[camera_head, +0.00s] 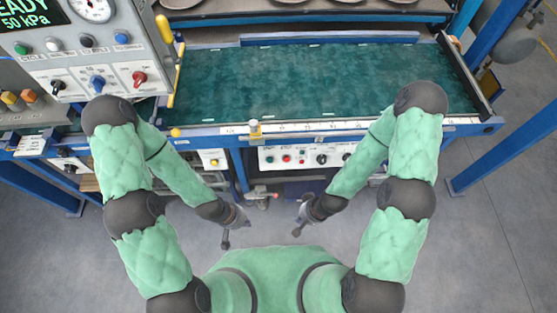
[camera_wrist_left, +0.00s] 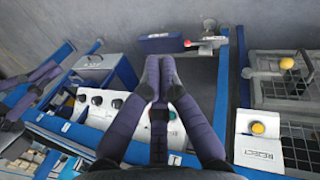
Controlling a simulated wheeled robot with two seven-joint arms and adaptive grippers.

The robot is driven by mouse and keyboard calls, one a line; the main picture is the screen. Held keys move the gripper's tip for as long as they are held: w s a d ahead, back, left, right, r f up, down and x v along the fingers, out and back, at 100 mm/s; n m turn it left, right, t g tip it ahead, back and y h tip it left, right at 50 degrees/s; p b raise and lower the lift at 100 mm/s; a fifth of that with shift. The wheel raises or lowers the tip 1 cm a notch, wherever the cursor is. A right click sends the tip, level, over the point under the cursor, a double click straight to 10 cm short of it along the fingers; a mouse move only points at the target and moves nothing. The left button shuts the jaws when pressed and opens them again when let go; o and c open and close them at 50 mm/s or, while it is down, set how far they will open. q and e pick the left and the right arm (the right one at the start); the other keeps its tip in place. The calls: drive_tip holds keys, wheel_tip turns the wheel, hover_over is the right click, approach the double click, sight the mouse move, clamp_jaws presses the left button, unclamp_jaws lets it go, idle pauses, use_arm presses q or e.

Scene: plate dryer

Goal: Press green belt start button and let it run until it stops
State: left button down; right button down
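The green belt (camera_head: 300,80) lies flat across the machine in the head view, with no plates seen on it. Below its front edge is a white control panel (camera_head: 310,167) with a green button (camera_head: 270,159) at its left end, red buttons beside it and black knobs further right. My left gripper (camera_head: 235,231) hangs below and left of this panel, apart from it. In the left wrist view its fingers (camera_wrist_left: 159,70) are together and hold nothing. My right gripper (camera_head: 299,217) hangs below the panel; its finger opening is unclear.
A larger console (camera_head: 95,60) with a gauge, coloured buttons and knobs stands at left. A red-tipped fitting (camera_head: 264,195) projects below the belt panel. In the left wrist view, a reject panel with a yellow button (camera_wrist_left: 258,127) is at right. Blue frame legs flank the machine.

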use_arm(q)
drive_tip(key=shift+a, duration=0.2)
drive_tip(key=s+d+f+n+g+h+b, duration=0.25)
drive_tip(key=s+f+n+g, duration=0.35)
drive_tip(key=n, duration=0.5)
drive_tip(key=d+r+n+t+h+b, duration=0.15)
drive_tip(key=d+n+h, duration=0.25)
drive_tip(key=d+n, duration=0.5)
drive_tip(key=w+d+n+t+h, duration=0.4)
drive_tip(key=w+n+t, duration=0.1)
drive_tip(key=w+n, duration=0.65)
drive_tip(key=w+a+n+t+y+b, duration=0.1)
drive_tip(key=w+a+n+t, duration=0.2)
drive_tip(key=w+n+t, duration=0.2)
drive_tip(key=w+a+f+n+t+y+b, duration=0.1)
drive_tip(key=w+a+n+t+y, duration=0.1)
drive_tip(key=w+n+t, duration=0.4)
drive_tip(key=w+a+n, duration=0.1)
drive_tip(key=w+n, duration=0.2)
drive_tip(key=shift+a+f, duration=0.15)
drive_tip(key=shift+f, duration=0.1)
